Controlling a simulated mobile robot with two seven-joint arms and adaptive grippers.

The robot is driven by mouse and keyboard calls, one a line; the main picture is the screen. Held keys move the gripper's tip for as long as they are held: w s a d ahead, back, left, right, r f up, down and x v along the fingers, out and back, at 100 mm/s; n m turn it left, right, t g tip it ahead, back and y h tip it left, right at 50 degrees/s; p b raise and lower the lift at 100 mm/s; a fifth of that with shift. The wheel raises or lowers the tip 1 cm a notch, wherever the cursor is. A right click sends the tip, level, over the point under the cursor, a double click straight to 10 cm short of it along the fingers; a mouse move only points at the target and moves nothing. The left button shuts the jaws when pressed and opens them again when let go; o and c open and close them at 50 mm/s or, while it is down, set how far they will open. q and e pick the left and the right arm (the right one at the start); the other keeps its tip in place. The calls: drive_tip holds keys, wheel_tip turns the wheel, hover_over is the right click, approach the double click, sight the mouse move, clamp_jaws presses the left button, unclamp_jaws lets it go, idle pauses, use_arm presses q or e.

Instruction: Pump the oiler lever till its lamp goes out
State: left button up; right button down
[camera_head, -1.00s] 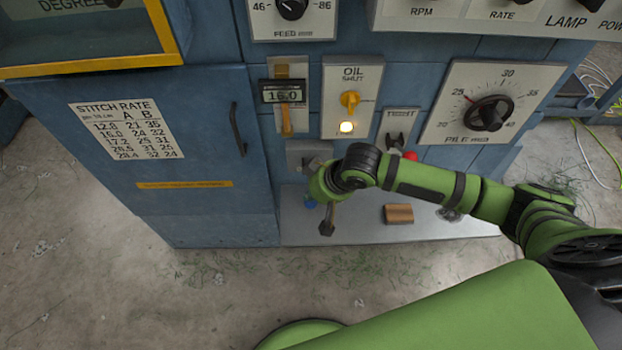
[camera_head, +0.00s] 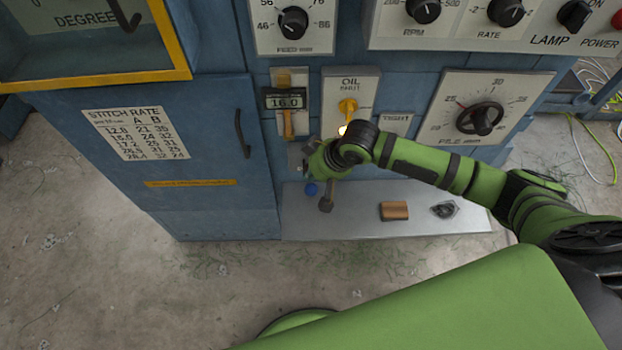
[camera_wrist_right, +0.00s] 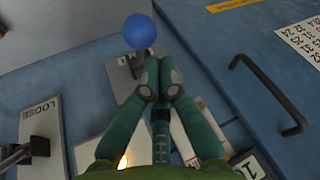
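The oiler lever ends in a blue ball knob (camera_head: 311,189), low on the blue machine front. In the right wrist view the blue knob (camera_wrist_right: 139,31) stands on a dark stem in front of a grey plate. My right gripper (camera_wrist_right: 159,62) has its fingers together, with their tips right by the stem below the knob; nothing shows between them, and I cannot tell whether they touch the lever. In the head view the right gripper (camera_head: 318,160) is partly hidden by its own wrist. The oil lamp (camera_head: 343,130) glows yellow, partly covered by my arm. My left gripper is not in view.
The oil panel (camera_head: 360,84) with a yellow knob is above my wrist. A metal shelf (camera_head: 420,225) below holds a brown block (camera_head: 394,211). A cabinet door with a dark handle (camera_head: 241,134) is to the left. A tight/loose lever (camera_wrist_right: 35,147) is nearby.

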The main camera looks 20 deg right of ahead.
drive_tip(key=shift+w+r, duration=0.1)
drive_tip(key=shift+r, duration=0.05)
drive_tip(key=r+p, duration=0.1)
drive_tip(key=w+r+p, duration=0.1)
drive_tip(key=r+p, duration=0.1)
drive_tip(key=w+r+p, duration=0.1)
drive_tip(key=shift+d+r, duration=0.25)
drive_tip(key=shift+d, duration=0.05)
idle(0.3)
drive_tip(key=shift+a, duration=0.1)
idle(0.7)
